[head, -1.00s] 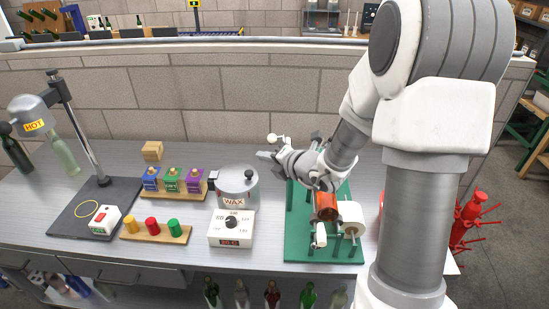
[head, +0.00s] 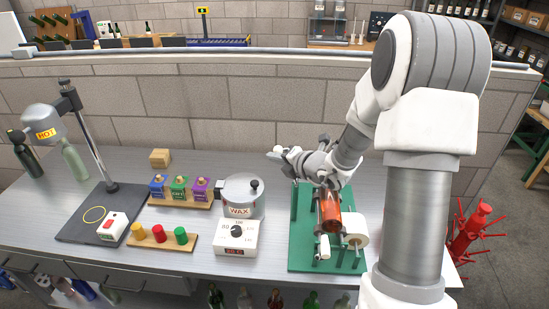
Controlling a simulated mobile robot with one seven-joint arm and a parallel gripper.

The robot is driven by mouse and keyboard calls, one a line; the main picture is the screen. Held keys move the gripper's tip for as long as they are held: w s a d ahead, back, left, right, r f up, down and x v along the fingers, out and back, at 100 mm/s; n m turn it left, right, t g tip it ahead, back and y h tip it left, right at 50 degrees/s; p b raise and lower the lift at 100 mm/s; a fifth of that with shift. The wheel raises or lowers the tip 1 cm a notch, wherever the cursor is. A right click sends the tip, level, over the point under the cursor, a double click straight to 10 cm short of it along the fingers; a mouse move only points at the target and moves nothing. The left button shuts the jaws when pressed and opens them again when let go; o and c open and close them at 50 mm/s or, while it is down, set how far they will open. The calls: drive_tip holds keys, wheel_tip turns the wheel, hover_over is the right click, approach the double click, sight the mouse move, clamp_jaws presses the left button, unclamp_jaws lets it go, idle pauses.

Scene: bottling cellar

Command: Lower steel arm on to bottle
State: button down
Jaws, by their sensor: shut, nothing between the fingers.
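An amber bottle (head: 329,208) lies on the labelling stand with the green base (head: 303,255), its upper part hidden under my wrist. My gripper (head: 274,154) is shut and empty, pointing left above the back of the stand. The steel arm cannot be made out clearly from the metal parts around my wrist, so I cannot tell whether it touches the bottle. A white roll (head: 355,230) is right of the bottle, and a white handle (head: 323,246) is in front of it.
Left of the stand are the wax pot (head: 239,195), its control box (head: 236,237), a rack of coloured blocks (head: 180,188) and a rack of coloured caps (head: 160,238). A hot-air stand (head: 98,150) is at far left. A red drying tree (head: 467,235) is at right. A block wall (head: 200,100) stands behind.

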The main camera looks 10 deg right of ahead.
drive_tip(key=shift+d, duration=0.1)
drive_tip(key=shift+s+d+r, duration=0.1)
drive_tip(key=shift+d+r, duration=0.1)
drive_tip(key=shift+d, duration=0.05)
